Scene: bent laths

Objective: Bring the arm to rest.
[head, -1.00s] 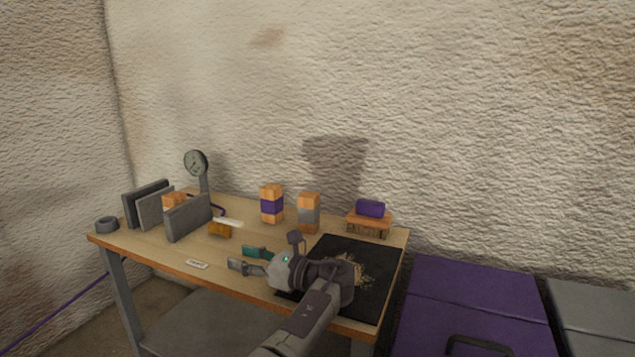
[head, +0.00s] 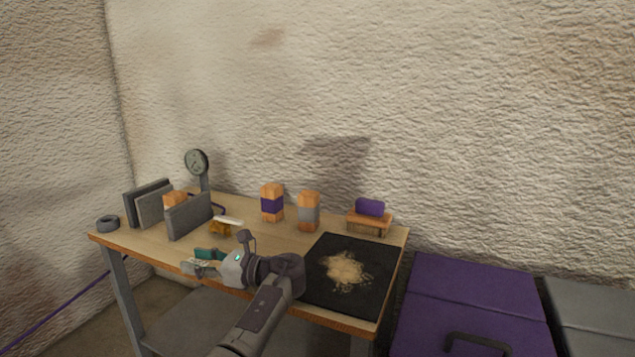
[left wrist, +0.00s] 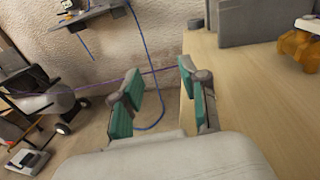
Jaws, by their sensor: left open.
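My left gripper (head: 197,262) is over the front edge of the wooden table (head: 262,247), towards its left half, with my forearm reaching in from below. Its teal-padded fingers are apart. In the left wrist view the left gripper (left wrist: 157,88) is open with nothing between its fingers. There the table top (left wrist: 245,85) lies to the right of the fingers, and floor and wall show behind and to the left. How high the gripper is above the table I cannot tell. My right gripper is not in view.
Upright grey plates (head: 188,215) and a dial gauge (head: 196,163) stand at the left. Two banded blocks (head: 272,203) (head: 308,212) stand at the back. A black mat (head: 325,290) with a tan heap (head: 345,269) lies at the right. A purple chest (head: 470,295) stands beside the table.

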